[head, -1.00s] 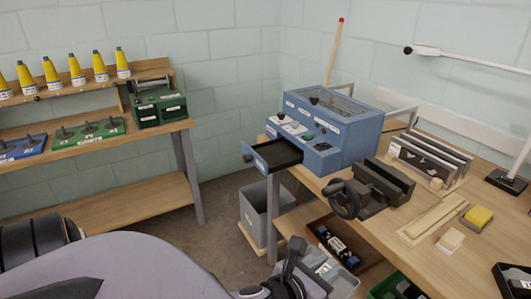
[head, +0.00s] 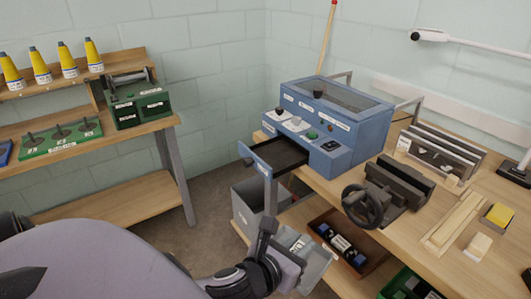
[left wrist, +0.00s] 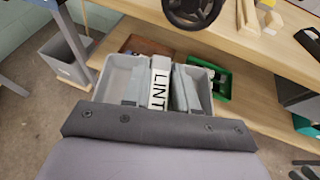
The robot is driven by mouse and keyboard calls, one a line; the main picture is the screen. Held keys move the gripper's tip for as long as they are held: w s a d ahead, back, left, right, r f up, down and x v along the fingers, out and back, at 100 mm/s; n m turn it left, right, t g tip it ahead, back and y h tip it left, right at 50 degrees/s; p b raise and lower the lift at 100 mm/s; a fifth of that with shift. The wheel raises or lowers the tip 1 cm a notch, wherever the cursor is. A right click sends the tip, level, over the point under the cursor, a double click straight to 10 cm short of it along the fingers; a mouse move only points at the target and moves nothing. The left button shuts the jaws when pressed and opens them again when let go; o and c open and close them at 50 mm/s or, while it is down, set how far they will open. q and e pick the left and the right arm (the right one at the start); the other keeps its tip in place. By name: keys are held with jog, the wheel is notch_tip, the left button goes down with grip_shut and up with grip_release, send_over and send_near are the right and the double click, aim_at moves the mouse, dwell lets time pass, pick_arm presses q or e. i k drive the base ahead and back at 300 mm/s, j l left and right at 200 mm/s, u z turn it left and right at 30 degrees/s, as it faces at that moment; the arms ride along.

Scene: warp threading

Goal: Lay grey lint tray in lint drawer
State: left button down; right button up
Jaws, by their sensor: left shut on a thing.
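The grey lint tray (left wrist: 116,78) is in the left wrist view, with a white strip reading LINT across its middle. In the head view the tray (head: 318,268) is at the lower middle, in front of the workbench and below its top. My left gripper (left wrist: 160,92) is shut on the tray's middle part, its grey fingers either side of the strip. The drawer (head: 262,164) of the blue machine (head: 350,130) is pulled out; its dark inside looks empty. Its label is too small to read. My right gripper is in neither view.
A brown box (head: 372,262) and a green crate (head: 400,283) are on the lower shelf. A dark vise with a handwheel (head: 362,206) stands on the bench right of the drawer.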

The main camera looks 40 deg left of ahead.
aim_at(275, 157)
jog(key=i+j, duration=0.1)
jog(key=j, duration=0.35)
jog(key=j+u, duration=0.1)
jog(key=j, duration=0.3)
jog(key=i+j, duration=0.15)
jog(key=j, duration=0.3)
